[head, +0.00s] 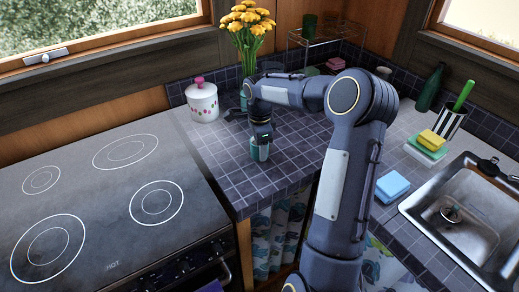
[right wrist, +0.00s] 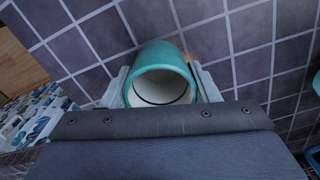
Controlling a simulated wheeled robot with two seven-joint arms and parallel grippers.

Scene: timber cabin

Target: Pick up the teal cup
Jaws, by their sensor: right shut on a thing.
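The teal cup (head: 259,151) stands on the dark tiled counter (head: 230,173), right of the stove. In the right wrist view the cup (right wrist: 160,60) shows its teal rim and pale, empty inside. My right gripper (head: 260,140) reaches down over the cup from above. Its two fingers stand on either side of the cup and are shut on it. The cup appears upright at counter level; I cannot tell whether its base touches the tiles. My left gripper is not in view.
A black stove (head: 100,200) fills the left. A white lidded jar (head: 202,101) and a vase of yellow flowers (head: 246,40) stand behind the cup. Sponges (head: 391,187) and a sink (head: 460,225) are at the right. Tiles in front of the cup are clear.

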